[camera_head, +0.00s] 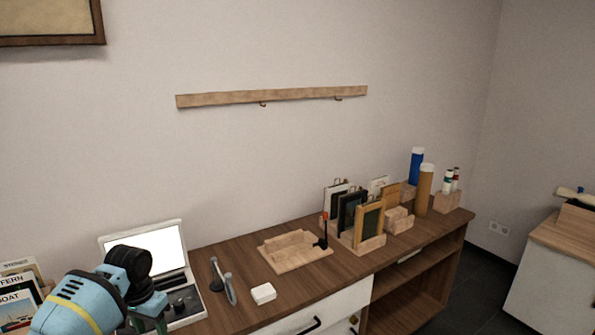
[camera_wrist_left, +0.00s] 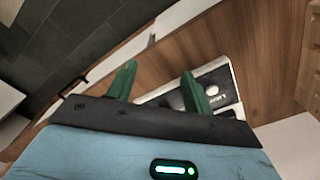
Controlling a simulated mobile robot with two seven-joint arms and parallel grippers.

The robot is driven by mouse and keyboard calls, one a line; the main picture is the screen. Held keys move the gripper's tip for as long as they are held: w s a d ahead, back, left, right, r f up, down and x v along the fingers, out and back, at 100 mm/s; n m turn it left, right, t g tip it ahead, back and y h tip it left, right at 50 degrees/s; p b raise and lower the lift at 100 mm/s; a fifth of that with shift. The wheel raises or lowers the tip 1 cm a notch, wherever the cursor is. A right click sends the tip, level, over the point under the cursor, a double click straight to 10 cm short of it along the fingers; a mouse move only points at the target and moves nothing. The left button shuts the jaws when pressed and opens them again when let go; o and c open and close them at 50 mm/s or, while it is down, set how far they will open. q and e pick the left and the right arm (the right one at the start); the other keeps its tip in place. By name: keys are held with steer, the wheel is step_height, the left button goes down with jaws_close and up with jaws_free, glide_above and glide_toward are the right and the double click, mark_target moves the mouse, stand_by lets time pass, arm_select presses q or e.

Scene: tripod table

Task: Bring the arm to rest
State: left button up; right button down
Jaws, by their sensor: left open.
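My left arm comes in from the lower left in the head view, blue with a black wrist. Its gripper (camera_wrist_left: 158,86) shows two green fingers, spread apart with nothing between them, in the left wrist view. Behind the fingers is the white-and-black case (camera_wrist_left: 222,88) on the wooden tabletop. In the head view this open case (camera_head: 150,240) has a bright white lid panel, and my wrist hides part of it. A small dark-and-grey stand (camera_head: 224,280) is right of the case. My right gripper is in neither view.
A white box (camera_head: 263,293) and a wooden tray (camera_head: 292,252) lie on the table (camera_head: 330,278). Framed items (camera_head: 369,220), a blue bottle (camera_head: 416,166) and a tan bottle (camera_head: 424,190) stand at the right. Books (camera_head: 17,308) stand at the far left. A rail (camera_head: 270,96) hangs above.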

arm_select(q)
steer(key=s+d+f+t+h, duration=0.1)
steer(key=s+d+f, duration=0.4)
steer(key=f, duration=0.2)
steer(key=s+d+f+m+t+h, duration=0.1)
steer(key=s+d+f, duration=0.3)
steer(key=f, duration=0.4)
steer(key=s+d+f+t, duration=0.1)
steer(key=s+d+f, duration=0.4)
steer(key=f, duration=0.2)
steer(key=s+r+n+t, duration=0.1)
steer(key=s+t, duration=0.4)
steer(key=s, duration=1.8)
steer(key=shift+r+n+t, duration=0.3)
steer(key=shift+r+n, duration=0.1)
steer(key=shift+s, duration=0.1)
